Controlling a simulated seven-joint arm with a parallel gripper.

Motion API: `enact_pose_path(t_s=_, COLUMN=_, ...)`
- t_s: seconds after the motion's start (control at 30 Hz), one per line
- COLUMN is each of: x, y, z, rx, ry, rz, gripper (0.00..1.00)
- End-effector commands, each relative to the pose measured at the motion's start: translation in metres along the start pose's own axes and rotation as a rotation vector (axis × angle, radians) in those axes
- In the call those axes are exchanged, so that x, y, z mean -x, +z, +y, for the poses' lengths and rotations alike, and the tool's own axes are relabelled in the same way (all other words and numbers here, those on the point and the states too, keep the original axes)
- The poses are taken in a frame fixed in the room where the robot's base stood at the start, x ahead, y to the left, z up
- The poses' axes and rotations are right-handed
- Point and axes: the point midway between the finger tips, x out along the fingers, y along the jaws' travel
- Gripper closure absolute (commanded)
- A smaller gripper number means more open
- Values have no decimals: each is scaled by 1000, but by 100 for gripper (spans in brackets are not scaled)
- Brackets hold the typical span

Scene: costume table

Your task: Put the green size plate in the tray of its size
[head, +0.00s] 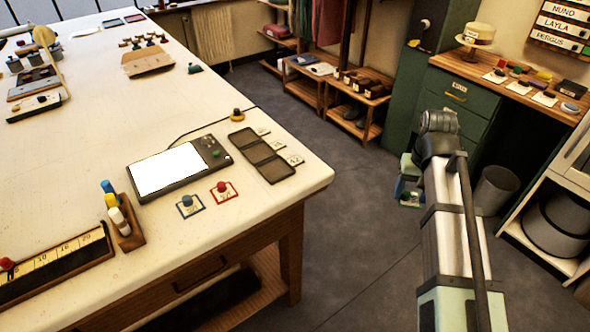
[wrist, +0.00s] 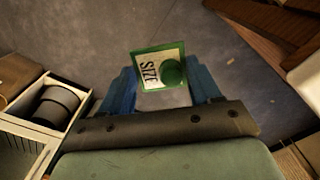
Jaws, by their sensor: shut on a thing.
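The green size plate (wrist: 149,67) is held between the blue fingers of my gripper (wrist: 165,88). It has a green border, a white face reading "SIZE" and a round green knob. In the head view my gripper (head: 408,196) hangs over the floor, right of the table, with a bit of green at its fingers. The gripper is well apart from the tray.
A blue-edged plate (head: 190,206) and a red-edged plate (head: 223,192) lie before the white-screened device (head: 168,170). A green cabinet (head: 459,91) and grey bin (head: 495,188) stand at right. Floor between table and arm is clear.

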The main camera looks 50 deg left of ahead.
Motion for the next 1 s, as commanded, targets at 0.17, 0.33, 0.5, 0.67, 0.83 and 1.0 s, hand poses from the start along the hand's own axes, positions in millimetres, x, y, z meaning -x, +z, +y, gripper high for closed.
enact_pose_path(t_s=0.17, x=13, y=-13, z=-60, rx=89, ry=0, rz=0, gripper=71)
enact_pose_path(t_s=0.33, x=25, y=-19, z=-117, rx=169, ry=0, rz=1, gripper=71)
enact_pose_path(t_s=0.5, x=39, y=-21, z=-175, rx=249, ry=0, rz=0, gripper=71)
enact_pose_path(t_s=0.67, x=54, y=-21, z=-232, rx=308, ry=0, rz=1, gripper=71)
enact_pose_path(t_s=0.83, x=71, y=-17, z=-287, rx=338, ry=0, rz=0, gripper=71)
enact_pose_path(t_s=1.0, x=88, y=-15, z=-334, rx=323, ry=0, rz=1, gripper=71)
